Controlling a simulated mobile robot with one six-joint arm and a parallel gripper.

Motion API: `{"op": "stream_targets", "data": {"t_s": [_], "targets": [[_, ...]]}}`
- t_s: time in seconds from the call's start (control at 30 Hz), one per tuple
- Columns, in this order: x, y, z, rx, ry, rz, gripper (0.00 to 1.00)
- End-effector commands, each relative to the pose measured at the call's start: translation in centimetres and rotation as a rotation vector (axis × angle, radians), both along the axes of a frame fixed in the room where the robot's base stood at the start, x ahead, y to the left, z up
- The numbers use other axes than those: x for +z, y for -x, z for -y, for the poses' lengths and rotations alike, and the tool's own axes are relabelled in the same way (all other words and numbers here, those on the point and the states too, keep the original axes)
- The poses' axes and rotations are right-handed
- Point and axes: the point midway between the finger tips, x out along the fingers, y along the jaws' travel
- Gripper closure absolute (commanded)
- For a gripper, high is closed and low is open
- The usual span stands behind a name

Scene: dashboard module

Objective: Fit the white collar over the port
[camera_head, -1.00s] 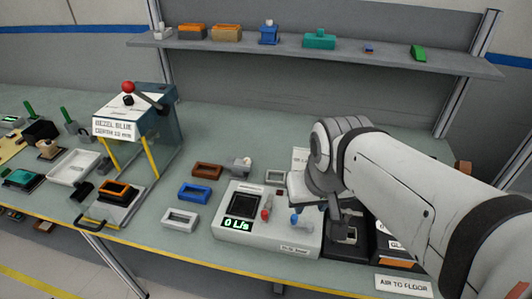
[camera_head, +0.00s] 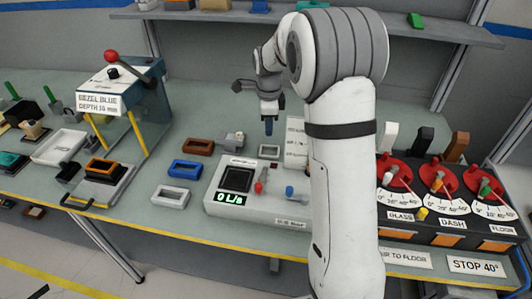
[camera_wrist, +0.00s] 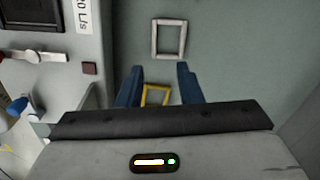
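A white rectangular collar (camera_head: 269,151) lies flat on the bench behind the grey meter box; a white frame (camera_wrist: 169,38) shows near the top of the wrist view. Another whitish frame (camera_head: 170,195) lies left of the meter box. My gripper (camera_head: 268,130) points down above the bench, its blue fingers near the collar behind the box. In the wrist view my gripper (camera_wrist: 158,80) is open, fingers apart, with a yellow frame (camera_wrist: 155,95) partly visible between and below them; no grip on it shows. I cannot tell which opening is the port.
The meter box (camera_head: 262,205) has a dark square recess, a red and a blue knob, and a green display. Blue (camera_head: 185,169) and brown (camera_head: 198,146) frames lie left. A red-dial panel (camera_head: 440,185) stands right of my arm. The bezel press (camera_head: 125,95) stands at left.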

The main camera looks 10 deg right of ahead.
Motion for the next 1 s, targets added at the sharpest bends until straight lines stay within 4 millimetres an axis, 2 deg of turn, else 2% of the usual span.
{"op": "stream_targets", "data": {"t_s": [0.03, 0.13, 0.57, 0.8, 1.0], "targets": [[-1.8, -0.4, 0.2, -0.04, -0.007, -0.024, 0.67], [-3.6, -0.7, 0.5, -0.1, -0.016, -0.056, 0.67], [-8.2, -0.5, 0.0, -0.126, -0.02, -0.074, 0.67], [-11.5, -0.2, -0.4, -0.125, -0.02, -0.073, 0.67], [-12.1, -0.3, -0.5, -0.123, -0.02, -0.07, 0.67]]}}
